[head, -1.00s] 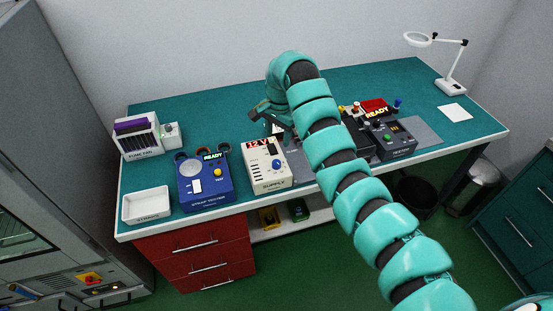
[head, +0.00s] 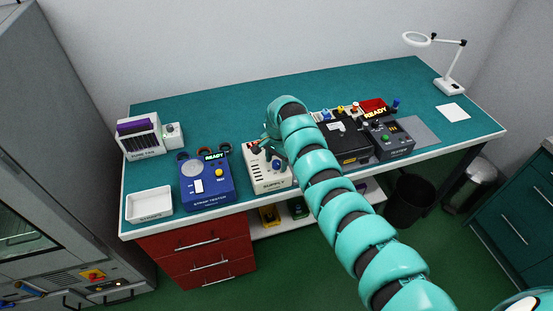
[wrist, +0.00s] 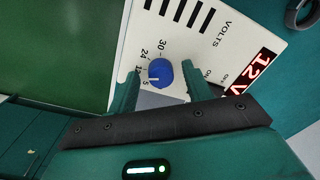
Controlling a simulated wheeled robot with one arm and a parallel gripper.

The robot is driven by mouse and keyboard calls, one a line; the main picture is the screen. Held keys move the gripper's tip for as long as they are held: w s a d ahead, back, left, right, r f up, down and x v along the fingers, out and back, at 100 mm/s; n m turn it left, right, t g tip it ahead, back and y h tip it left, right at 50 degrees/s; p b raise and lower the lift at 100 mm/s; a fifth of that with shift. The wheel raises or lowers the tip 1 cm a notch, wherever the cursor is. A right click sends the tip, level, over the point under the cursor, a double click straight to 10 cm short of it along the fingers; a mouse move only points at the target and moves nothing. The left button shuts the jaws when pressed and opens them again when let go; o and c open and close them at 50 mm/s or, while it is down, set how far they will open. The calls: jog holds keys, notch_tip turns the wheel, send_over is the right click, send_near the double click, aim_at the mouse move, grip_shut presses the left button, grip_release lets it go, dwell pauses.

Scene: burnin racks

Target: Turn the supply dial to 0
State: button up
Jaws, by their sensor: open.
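The supply box (head: 268,176) is a cream unit on the bench, with a VOLTS scale and a red display reading 12V in the wrist view. Its blue dial (wrist: 159,73) has a white pointer line and printed numbers around it, 30 and 24 among them; the pointer lies toward the low-numbered side, near 12. My gripper (wrist: 160,70) is open, with one teal finger on each side of the dial. Whether the fingers touch it I cannot tell. In the head view my gripper hangs over the box and hides its display.
A blue strap tester (head: 205,183) reading READY stands left of the supply, with a white tray (head: 149,203) beyond it. A black case (head: 346,143) and a dark grey READY unit (head: 391,140) stand to the right.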

jog(key=c, duration=1)
jog(key=shift+f+n+b, duration=0.2)
jog(key=shift+n+b, duration=0.1)
jog(key=shift+b, duration=0.4)
jog(key=n+b, duration=0.3)
jog(key=b, duration=0.1)
jog(key=shift+w+f, duration=0.1)
jog(key=shift+f, duration=0.05)
jog(key=n+b, duration=0.5)
jog(key=b, duration=0.2)
jog(key=n+b, duration=0.4)
jog(key=b, duration=0.1)
jog(key=shift+d+n+g, duration=0.1)
jog(key=shift+n+g, duration=0.2)
jog(key=shift+n, duration=0.1)
jog(key=n+b, duration=0.1)
jog(key=n, duration=0.1)
jog(key=n+b, duration=0.1)
jog(key=n, duration=0.1)
jog(key=shift+r+b, duration=0.3)
jog(key=shift+b, duration=0.1)
jog(key=shift+n, duration=0.4)
